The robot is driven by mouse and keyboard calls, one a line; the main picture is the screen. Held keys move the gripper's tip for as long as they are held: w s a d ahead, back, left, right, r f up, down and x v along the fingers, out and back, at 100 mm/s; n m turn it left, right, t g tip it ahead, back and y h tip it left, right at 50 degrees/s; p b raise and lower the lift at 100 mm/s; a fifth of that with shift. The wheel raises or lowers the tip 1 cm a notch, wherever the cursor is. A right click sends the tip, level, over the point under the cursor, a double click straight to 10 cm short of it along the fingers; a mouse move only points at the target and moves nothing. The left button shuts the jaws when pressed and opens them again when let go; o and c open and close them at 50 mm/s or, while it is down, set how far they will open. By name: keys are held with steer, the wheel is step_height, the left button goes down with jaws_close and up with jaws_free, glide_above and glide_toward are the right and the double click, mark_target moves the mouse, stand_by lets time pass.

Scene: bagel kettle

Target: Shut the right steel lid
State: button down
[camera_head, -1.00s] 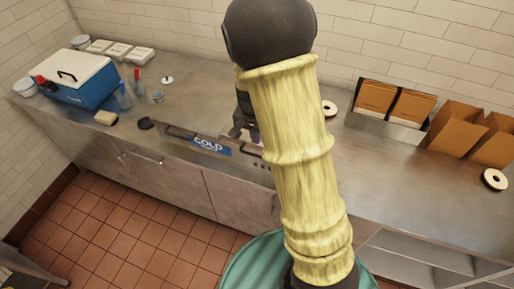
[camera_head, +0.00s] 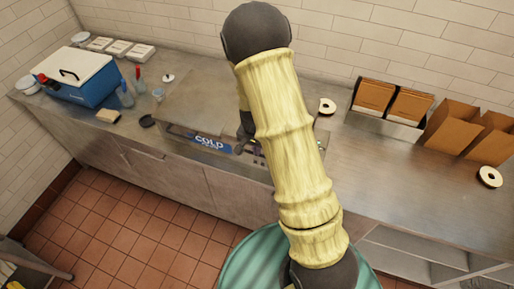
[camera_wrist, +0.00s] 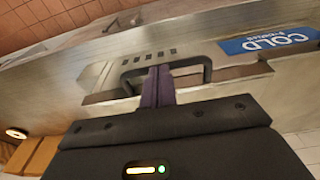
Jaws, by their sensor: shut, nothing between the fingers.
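The steel unit set into the counter carries a blue COLD label (camera_head: 209,142), which also shows upside down in the wrist view (camera_wrist: 265,41). In the wrist view a dark bar handle (camera_wrist: 206,72) stands on a steel panel beside a row of small slots. I take this panel (camera_wrist: 103,76) to be the right steel lid; its angle is hard to tell. My gripper (camera_wrist: 158,72) is shut and empty, its purple fingers overlapping the handle's middle in the picture. Whether they touch it is unclear. In the head view my arm hides most of the right lid.
Brown bags (camera_head: 455,132) and a napkin holder (camera_head: 390,104) stand at the right.

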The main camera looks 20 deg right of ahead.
steer(key=shift+f, duration=0.1)
steer(key=f+b, duration=0.1)
steer(key=f, duration=0.1)
steer(key=s+f+b, duration=0.1)
steer(key=f+b, duration=0.1)
steer(key=shift+s+a+f, duration=0.1)
steer(key=shift+a, duration=0.05)
steer(key=shift+b, duration=0.3)
step_height(320, 180, up, 15)
steer(key=s+a+p, duration=0.1)
steer(key=shift+a, duration=0.2)
stand_by(0.5)
